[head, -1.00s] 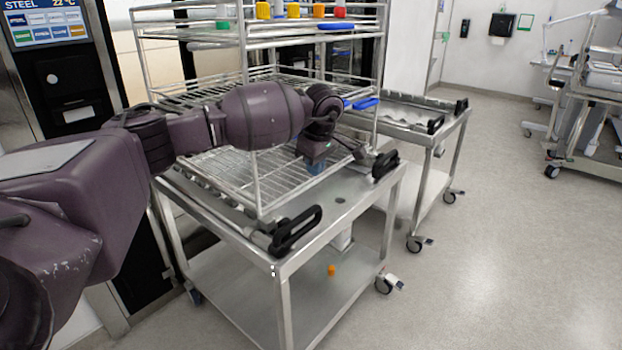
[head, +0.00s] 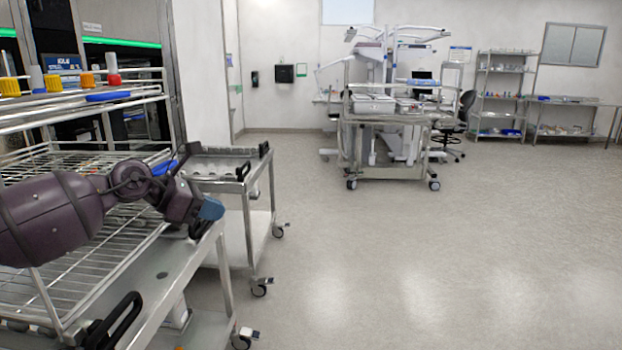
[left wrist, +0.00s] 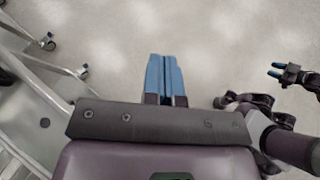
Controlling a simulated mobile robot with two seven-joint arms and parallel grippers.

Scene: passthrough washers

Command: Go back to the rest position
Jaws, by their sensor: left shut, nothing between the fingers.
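My left gripper (head: 210,208) reaches in from the left in the head view, over the near cart's right edge. Its blue fingers (left wrist: 164,78) lie side by side in the left wrist view, shut with nothing between them, above bare floor.
A wire rack (head: 90,160) stands on the near steel cart (head: 165,275), beside my left arm. A second cart (head: 235,185) stands just behind. Open floor (head: 400,250) lies to the right. An equipment trolley (head: 390,120) stands farther back.

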